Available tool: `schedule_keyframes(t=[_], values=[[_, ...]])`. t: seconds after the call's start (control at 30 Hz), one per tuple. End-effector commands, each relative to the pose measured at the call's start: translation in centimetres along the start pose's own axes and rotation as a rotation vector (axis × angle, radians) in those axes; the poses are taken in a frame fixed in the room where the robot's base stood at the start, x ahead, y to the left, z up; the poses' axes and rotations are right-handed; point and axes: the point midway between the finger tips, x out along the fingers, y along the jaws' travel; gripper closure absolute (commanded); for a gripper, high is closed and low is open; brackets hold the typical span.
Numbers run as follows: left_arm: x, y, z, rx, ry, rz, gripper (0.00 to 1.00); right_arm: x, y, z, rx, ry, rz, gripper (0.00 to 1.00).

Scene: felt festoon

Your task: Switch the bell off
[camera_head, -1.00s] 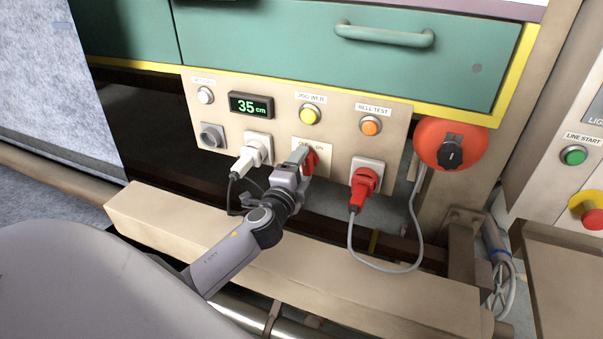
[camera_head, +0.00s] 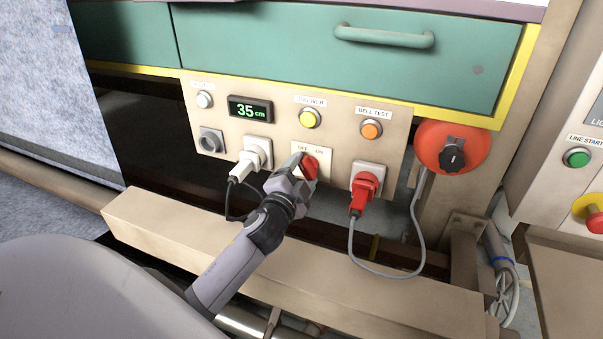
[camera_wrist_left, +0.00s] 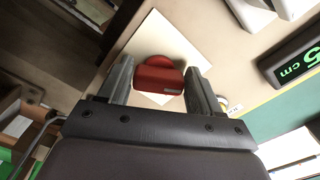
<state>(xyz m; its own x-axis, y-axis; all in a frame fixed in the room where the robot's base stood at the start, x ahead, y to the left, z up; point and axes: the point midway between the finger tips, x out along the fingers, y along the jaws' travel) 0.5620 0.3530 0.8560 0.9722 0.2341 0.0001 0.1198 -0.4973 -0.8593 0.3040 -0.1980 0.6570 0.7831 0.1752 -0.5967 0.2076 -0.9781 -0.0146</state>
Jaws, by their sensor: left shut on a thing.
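The red bell (camera_head: 470,143), with a black knob (camera_head: 452,158) on its front, is at the right of the beige panel. Its grey cable (camera_head: 352,240) runs down and loops to a red plug (camera_head: 359,196) in a panel socket. Left of that plug, a red rotary switch (camera_head: 311,168) sits on a pale plate marked OFF and ON. My left gripper (camera_head: 299,166) is at this switch. In the left wrist view, the fingers (camera_wrist_left: 158,70) are shut on the red switch knob (camera_wrist_left: 158,82), one each side. The gripper partly hides the switch in the head view. My right gripper is out of view.
A white plug (camera_head: 243,167) sits in a socket left of the switch. Yellow (camera_head: 309,118) and orange (camera_head: 370,129) buttons and a 35 cm display (camera_head: 250,110) are above. A beige beam (camera_head: 290,255) crosses below the panel. A green drawer (camera_head: 340,55) is overhead.

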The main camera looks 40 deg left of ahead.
Motion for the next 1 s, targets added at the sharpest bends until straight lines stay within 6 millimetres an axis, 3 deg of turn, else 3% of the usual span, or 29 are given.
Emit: schedule_keyframes(t=[0.2,0.23,0.27,0.67,1.0], values=[[0.0,0.0,0.0,-0.006,0.0,0.0,0.66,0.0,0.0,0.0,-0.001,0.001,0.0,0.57],[0.0,0.0,0.0,-0.006,0.0,0.001,0.26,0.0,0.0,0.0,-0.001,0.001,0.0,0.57],[0.0,0.0,0.0,-0.006,0.0,0.001,0.16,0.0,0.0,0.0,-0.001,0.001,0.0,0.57],[-0.5,0.1,0.0,-0.003,0.0,0.002,0.15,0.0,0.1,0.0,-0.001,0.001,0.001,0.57],[-4.8,0.1,0.0,-0.004,-0.001,0.002,0.15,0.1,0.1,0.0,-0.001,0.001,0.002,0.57]])
